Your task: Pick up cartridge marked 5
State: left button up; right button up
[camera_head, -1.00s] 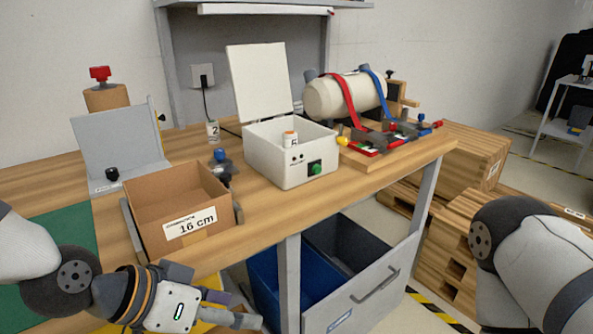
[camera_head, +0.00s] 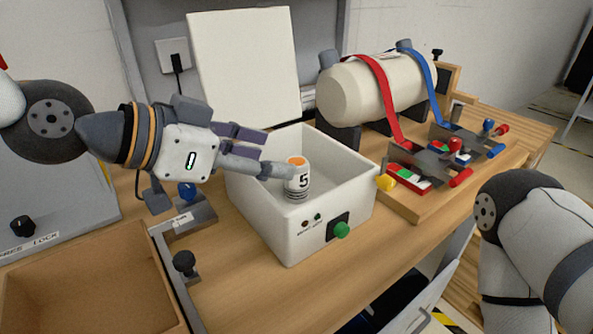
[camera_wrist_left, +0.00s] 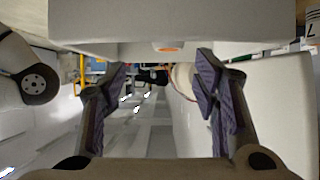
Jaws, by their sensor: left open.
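The cartridge marked 5 (camera_head: 299,182) is a white cylinder with an orange top and dark rings near its base. It stands upright inside the open white box (camera_head: 290,236). My left gripper (camera_head: 277,153) is open and reaches over the box's left wall, with its fingertips just left of the cartridge. The lower fingertip overlaps the cartridge's left edge in the head view; I cannot tell whether they touch. In the left wrist view the two fingers (camera_wrist_left: 160,72) are spread with nothing clearly held. My right arm shows at the right, but its gripper is out of view.
The box's raised lid (camera_head: 245,65) stands behind the gripper. A white tank (camera_head: 350,97) with red and blue straps and a wooden board of clamps (camera_head: 402,207) stand to the right. A green button (camera_head: 341,230) protrudes from the white box's front.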

aim_at(295, 162)
pick_arm(q)
jog(key=x, duration=0.4)
jog(key=a+b+x, duration=0.1)
jog(key=x, duration=0.2)
jog(key=shift+w+d+f, duration=0.15)
jog(key=shift+w+f, duration=0.15)
jog(key=shift+f, duration=0.2)
jog(key=shift+w+d, duration=0.2)
jog(key=shift+r, duration=0.1)
grip_shut()
